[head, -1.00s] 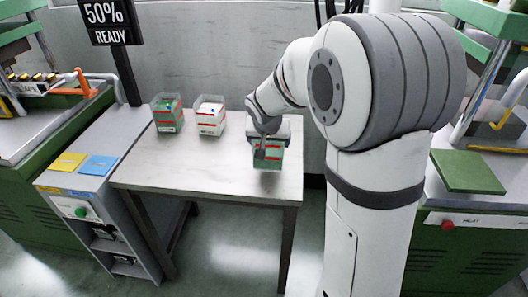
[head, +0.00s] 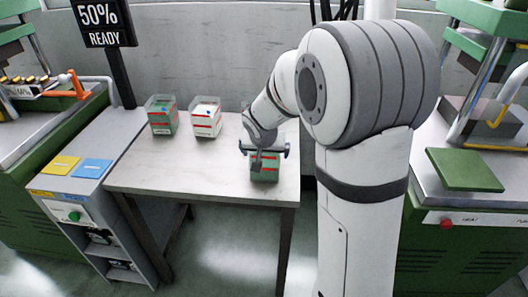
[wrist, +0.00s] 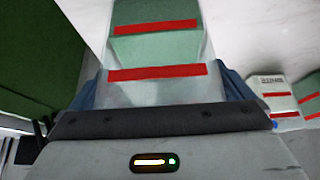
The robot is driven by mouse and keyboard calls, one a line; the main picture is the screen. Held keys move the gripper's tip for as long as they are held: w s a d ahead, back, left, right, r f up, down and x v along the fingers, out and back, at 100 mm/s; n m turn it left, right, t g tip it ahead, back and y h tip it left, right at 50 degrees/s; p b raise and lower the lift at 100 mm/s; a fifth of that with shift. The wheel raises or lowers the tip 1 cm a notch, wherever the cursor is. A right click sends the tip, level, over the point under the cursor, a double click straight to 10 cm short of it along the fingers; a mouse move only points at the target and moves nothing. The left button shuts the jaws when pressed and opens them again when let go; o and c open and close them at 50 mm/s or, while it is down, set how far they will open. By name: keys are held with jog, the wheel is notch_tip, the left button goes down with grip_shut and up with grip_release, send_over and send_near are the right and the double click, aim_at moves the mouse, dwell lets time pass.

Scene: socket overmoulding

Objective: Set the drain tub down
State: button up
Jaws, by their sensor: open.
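The drain tub (head: 265,173) is a clear-walled tub with green contents and red bands. It appears to stand upright on the right part of the grey table (head: 215,182). My gripper (head: 267,155) is at the tub's upper part, its jaws spread wide. In the wrist view, the tub (wrist: 155,52) lies between the blue fingers of my gripper (wrist: 160,88), which show on both sides of it. Its base is out of the wrist view, and my gripper hides part of its rim in the head view.
A green-filled tub (head: 161,117) and a white-filled tub (head: 206,121) stand at the table's back left. A cabinet with yellow and blue plates (head: 93,168) adjoins the left side. Green presses flank the scene. The table's front left is clear.

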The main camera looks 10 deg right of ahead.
jog(key=shift+r, duration=0.15)
jog(key=shift+s+r+p, duration=0.1)
jog(key=shift+r+p, duration=0.2)
jog(key=shift+r, duration=0.05)
jog(key=p+v, duration=0.1)
jog(key=v, duration=1)
jog(key=s+d+f+n+g+y, duration=0.1)
jog(key=s+g, duration=0.1)
jog(key=s, duration=0.9)
jog(key=s+f+n+g, duration=0.1)
jog(key=s+f+n, duration=0.1)
jog(key=s, duration=0.9)
jog(key=shift+d+f+n+g+y, duration=0.3)
jog(key=shift+d+f+g+y, duration=0.05)
jog(key=shift+d+g+y, duration=0.05)
jog(key=shift+s, duration=0.1)
